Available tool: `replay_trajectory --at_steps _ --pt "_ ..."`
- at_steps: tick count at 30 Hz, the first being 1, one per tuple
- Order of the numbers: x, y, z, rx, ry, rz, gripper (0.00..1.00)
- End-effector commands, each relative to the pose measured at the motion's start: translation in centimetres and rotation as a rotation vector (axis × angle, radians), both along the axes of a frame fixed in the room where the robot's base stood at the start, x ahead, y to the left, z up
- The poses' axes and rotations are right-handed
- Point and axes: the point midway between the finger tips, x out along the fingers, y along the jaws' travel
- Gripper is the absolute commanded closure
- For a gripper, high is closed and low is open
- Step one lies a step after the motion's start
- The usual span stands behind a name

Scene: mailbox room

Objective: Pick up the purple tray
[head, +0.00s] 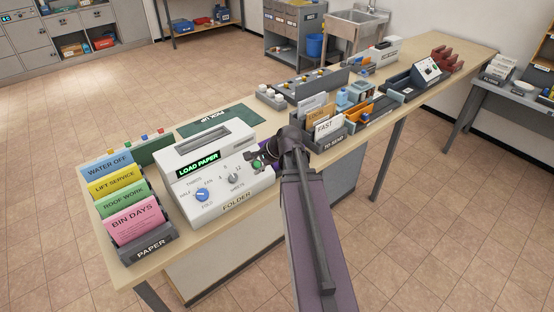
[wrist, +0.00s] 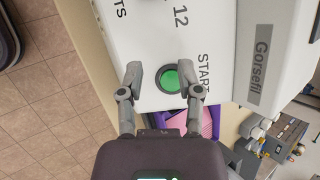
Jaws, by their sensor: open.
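The purple tray (wrist: 215,117) shows in the wrist view beside the white folder machine, partly hidden behind my gripper. Something pink and striped (wrist: 181,121) lies in it. In the head view my arm covers most of that spot. My gripper (wrist: 166,82) is open and empty, with its fingers on either side of the green START button (wrist: 170,80). I cannot tell whether it touches the machine. In the head view my gripper (head: 259,157) is at the right end of the folder machine (head: 215,165), whose display reads LOAD PAPER.
A paper rack (head: 140,245) with coloured cards stands at the bench's left end. A HI-SEND holder (head: 331,137) with envelopes is right of my gripper. A dark green PICK UP mat (head: 222,119) lies behind the machine. The floor in front is clear.

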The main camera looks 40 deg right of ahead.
Motion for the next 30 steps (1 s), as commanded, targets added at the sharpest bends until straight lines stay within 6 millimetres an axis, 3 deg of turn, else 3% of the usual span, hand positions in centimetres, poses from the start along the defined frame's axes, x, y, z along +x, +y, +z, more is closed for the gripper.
replay_trajectory --at_steps 1,11,21,25,30 --pt "0.2 -1.6 -0.7 0.044 -0.008 -0.073 0.54" --pt "-0.1 -11.6 -1.3 0.395 -0.076 -0.552 0.54" --pt "-2.7 -21.8 -1.3 0.780 -0.160 -0.956 0.54" --pt "-3.6 -24.1 -1.1 0.877 -0.182 -1.038 0.54" --pt "-4.2 -25.4 -0.9 0.937 -0.196 -1.086 0.54"
